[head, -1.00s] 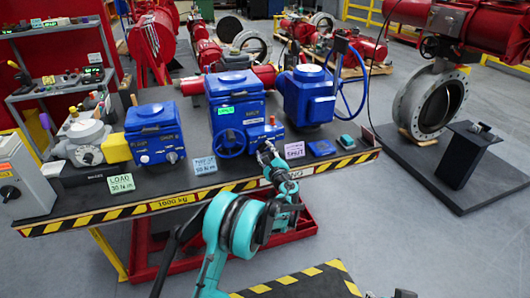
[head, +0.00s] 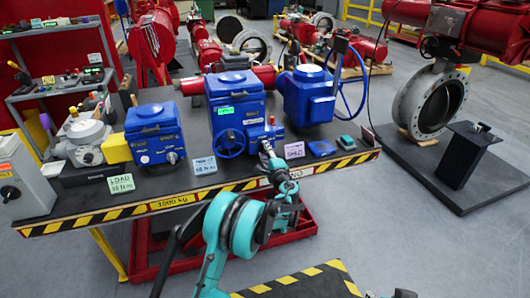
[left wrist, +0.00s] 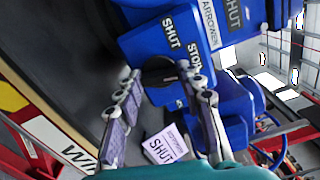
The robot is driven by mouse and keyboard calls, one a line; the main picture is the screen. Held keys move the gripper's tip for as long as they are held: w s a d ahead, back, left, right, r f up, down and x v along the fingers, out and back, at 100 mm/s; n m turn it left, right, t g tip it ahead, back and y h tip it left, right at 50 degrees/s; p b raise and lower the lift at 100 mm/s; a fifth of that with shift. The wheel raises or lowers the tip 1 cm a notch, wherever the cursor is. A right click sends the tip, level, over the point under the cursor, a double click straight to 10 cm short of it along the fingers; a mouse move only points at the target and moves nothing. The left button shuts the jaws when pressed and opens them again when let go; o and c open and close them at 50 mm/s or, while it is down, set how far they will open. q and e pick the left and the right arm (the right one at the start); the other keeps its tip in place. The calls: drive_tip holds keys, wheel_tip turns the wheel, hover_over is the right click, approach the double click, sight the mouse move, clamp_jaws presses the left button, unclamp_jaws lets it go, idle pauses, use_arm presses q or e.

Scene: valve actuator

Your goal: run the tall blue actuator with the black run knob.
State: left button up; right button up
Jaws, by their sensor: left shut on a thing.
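The tall blue actuator (head: 235,92) stands in the middle of the black bench, with a green display, a blue handwheel (head: 231,143) and a small blue control box (head: 272,128) at its lower right. My left gripper (head: 267,147) is at the front of that box. In the left wrist view, the black knob (left wrist: 159,72) sits between the two fingertips of the left gripper (left wrist: 163,78), beside the white words SHUT and STOP on the blue housing. The gripper is shut on this knob, and the fingertips partly hide its sides. My right gripper is not clearly seen.
A lower blue actuator (head: 153,135) stands left and another blue actuator (head: 308,92) right. Small cards stand along the bench's striped front edge (head: 180,200), including a pale SHUT card (left wrist: 165,145) close to the gripper.

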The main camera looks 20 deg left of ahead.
use_arm(q)
drive_tip(key=shift+n, duration=1.1)
drive_tip(key=o, duration=1.2)
drive_tip(key=shift+c, duration=0.2)
drive_tip(key=v, duration=1.2)
